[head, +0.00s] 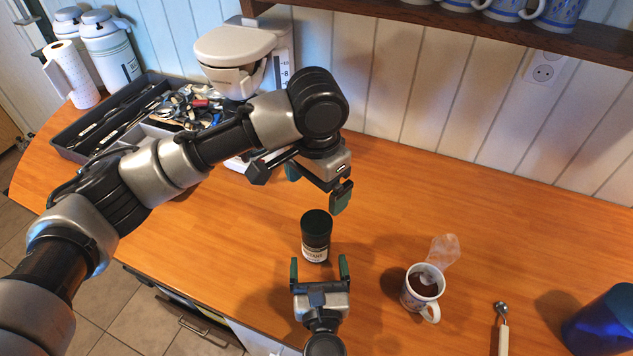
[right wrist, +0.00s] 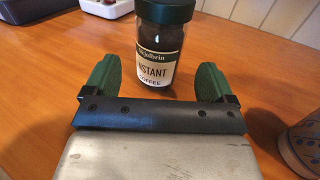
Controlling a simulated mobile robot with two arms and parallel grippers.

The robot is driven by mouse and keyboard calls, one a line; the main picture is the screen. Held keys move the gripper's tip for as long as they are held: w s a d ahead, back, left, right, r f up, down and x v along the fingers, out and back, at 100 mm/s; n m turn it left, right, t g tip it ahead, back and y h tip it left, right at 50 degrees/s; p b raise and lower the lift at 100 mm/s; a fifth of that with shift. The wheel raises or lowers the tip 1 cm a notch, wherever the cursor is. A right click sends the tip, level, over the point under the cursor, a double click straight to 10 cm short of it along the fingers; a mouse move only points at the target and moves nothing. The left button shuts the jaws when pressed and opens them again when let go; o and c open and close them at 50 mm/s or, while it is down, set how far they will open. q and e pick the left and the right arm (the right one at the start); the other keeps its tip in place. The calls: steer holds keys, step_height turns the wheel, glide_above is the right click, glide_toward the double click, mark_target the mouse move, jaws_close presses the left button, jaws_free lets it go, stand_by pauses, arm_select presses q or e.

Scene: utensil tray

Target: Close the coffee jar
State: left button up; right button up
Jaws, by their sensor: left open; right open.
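The coffee jar (head: 316,252) stands upright on the wooden counter with a dark green lid (head: 316,222) on top. I cannot tell whether the lid is screwed tight. In the right wrist view the jar (right wrist: 160,62) shows its "instant coffee" label, and the lid (right wrist: 166,10) is cut off by the top edge. My left gripper (head: 317,185) is open and empty, above and behind the jar, apart from the lid. My right gripper (head: 319,267) is open in front of the jar, its green fingers pointing at it, one toward each side and not touching it.
A steaming mug (head: 423,285) stands right of the jar, with a spoon (head: 503,325) and a blue container (head: 603,320) further right. A shelf (head: 440,22) runs along the wall.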

steer(key=s, duration=0.3)
steer(key=shift+s+d+b, duration=0.1)
steer(key=shift+s+b, duration=0.05)
steer(key=shift+b, duration=0.25)
steer(key=shift+s, duration=0.15)
